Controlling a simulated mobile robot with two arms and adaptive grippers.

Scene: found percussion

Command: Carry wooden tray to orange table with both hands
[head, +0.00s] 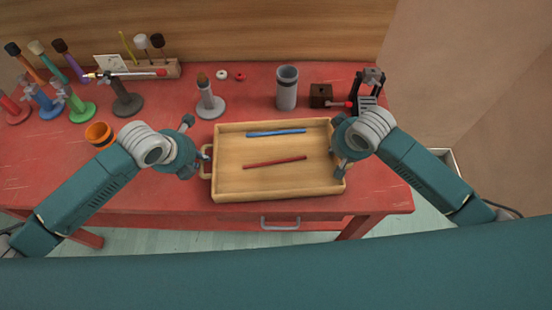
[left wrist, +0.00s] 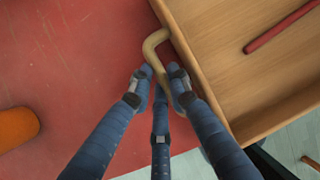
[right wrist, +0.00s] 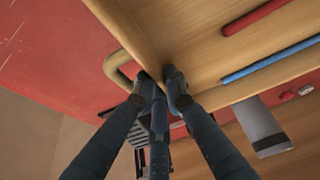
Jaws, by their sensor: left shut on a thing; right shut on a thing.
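The wooden tray (head: 278,195) is at the front middle of a red table and looks about level. I cannot tell whether it touches the tabletop. A blue stick (head: 276,132) and a red stick (head: 274,162) lie in it. My left gripper (head: 204,156) is shut on the tray's left handle, and the looped handle (left wrist: 152,45) shows between its fingers in the left wrist view. My right gripper (head: 342,160) is shut at the tray's right side. In the right wrist view its fingers meet at the tray wall beside the right handle (right wrist: 114,66). No orange table is in view.
The red table (head: 385,195) has a drawer handle (head: 280,223) at its front. A grey cylinder (head: 287,88), a stand (head: 209,98) and a dark box (head: 320,95) stand behind the tray. An orange cup (head: 100,134) is beside my left arm. Several coloured stands crowd the back left.

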